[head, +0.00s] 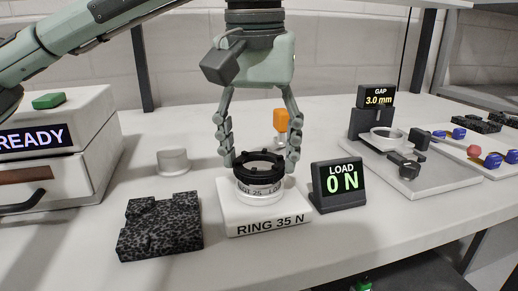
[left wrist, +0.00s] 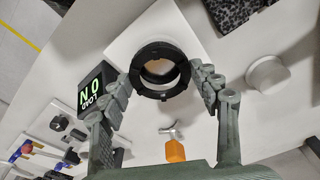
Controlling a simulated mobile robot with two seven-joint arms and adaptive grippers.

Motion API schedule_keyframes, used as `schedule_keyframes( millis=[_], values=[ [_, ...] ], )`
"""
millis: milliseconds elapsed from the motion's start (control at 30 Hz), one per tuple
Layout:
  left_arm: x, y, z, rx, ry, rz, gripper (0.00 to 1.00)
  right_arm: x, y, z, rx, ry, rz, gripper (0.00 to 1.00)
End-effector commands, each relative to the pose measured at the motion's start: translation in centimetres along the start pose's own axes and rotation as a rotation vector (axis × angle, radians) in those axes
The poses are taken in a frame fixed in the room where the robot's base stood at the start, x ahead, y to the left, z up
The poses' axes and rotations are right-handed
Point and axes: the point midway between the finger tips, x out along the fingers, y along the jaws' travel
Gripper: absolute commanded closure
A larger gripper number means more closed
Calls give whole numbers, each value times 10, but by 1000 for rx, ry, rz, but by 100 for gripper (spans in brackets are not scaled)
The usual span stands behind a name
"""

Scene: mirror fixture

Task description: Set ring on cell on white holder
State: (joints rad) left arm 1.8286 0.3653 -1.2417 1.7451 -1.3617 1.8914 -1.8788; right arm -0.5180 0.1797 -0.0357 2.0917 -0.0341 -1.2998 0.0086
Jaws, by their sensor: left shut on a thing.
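The black ring (head: 259,165) is over the white holder (head: 267,228) lettered "RING 35 N", in the middle of the head view. A pale band with partly readable lettering shows just under its black top. A round white seat, seemingly the cell (head: 260,197), shows below it on the holder. I cannot tell whether the ring rests on it. My left gripper (head: 260,162) points down and is shut on the ring, one finger on each side. In the left wrist view the ring (left wrist: 160,70) sits level between the fingers. My right gripper is not in view.
The load display (head: 338,184) right of the holder reads 0 N. A dark speckled block (head: 159,226) lies front left, a white cylinder (head: 173,161) behind it. A "READY" box (head: 60,155) stands far left. A gap display (head: 377,97) reads 3.0 mm at a fixture tray (head: 440,180).

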Motion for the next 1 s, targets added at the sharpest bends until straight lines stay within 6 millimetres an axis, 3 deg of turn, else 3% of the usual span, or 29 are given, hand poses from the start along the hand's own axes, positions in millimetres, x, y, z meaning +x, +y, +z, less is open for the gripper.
schedule_keyframes(
  millis=[1000],
  values=[
    [8, 0, 1, 0, 1, 1, 64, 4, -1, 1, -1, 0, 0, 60]
  ],
)
